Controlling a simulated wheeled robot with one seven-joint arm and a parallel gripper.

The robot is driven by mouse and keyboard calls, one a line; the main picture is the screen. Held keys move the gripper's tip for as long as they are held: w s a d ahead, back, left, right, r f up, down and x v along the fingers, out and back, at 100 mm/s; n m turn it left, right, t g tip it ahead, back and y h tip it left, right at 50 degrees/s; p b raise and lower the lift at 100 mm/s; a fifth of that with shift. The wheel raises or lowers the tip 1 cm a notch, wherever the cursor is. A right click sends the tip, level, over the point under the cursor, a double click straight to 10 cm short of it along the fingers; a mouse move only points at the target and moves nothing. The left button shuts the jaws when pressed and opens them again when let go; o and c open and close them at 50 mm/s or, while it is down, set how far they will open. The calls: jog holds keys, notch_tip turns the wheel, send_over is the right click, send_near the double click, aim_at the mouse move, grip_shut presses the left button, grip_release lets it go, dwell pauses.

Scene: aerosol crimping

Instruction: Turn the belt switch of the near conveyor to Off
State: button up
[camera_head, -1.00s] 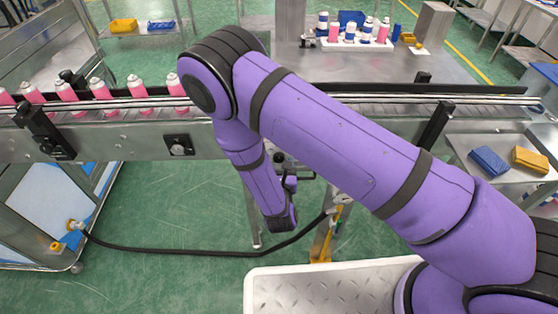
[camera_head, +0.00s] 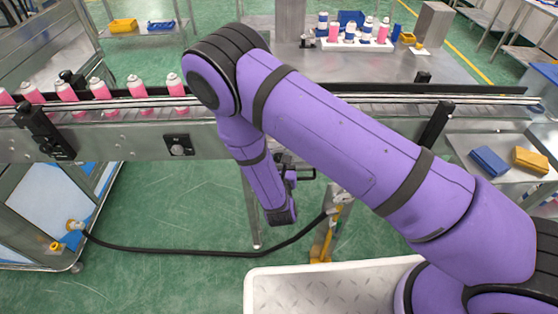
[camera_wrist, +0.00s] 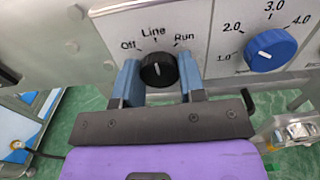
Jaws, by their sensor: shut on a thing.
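The belt switch (camera_wrist: 158,72) is a round black knob on a light grey panel, marked Off, Line and Run from left to right. Its white pointer line stands nearly upright, towards Line. My gripper (camera_wrist: 159,80) has its two blue-grey fingers on either side of the knob and is shut on it. In the head view my forearm hangs in front of the near conveyor (camera_head: 105,148). The switch and the fingertips are hidden or too small to make out there.
A blue speed dial (camera_wrist: 272,50) with numbers sits right of the switch. Pink bottles (camera_head: 100,88) stand on the conveyor at the left. A black hose (camera_head: 170,252) runs below it. A tray with a blue block (camera_head: 489,161) and a yellow block (camera_head: 531,158) is at the right.

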jog(key=n, duration=0.4)
jog(key=shift+n, duration=0.3)
jog(key=n, duration=0.5)
dwell(0.6)
jog(key=o, duration=0.9)
jog(key=s, duration=1.1)
jog(key=shift+a, duration=0.15)
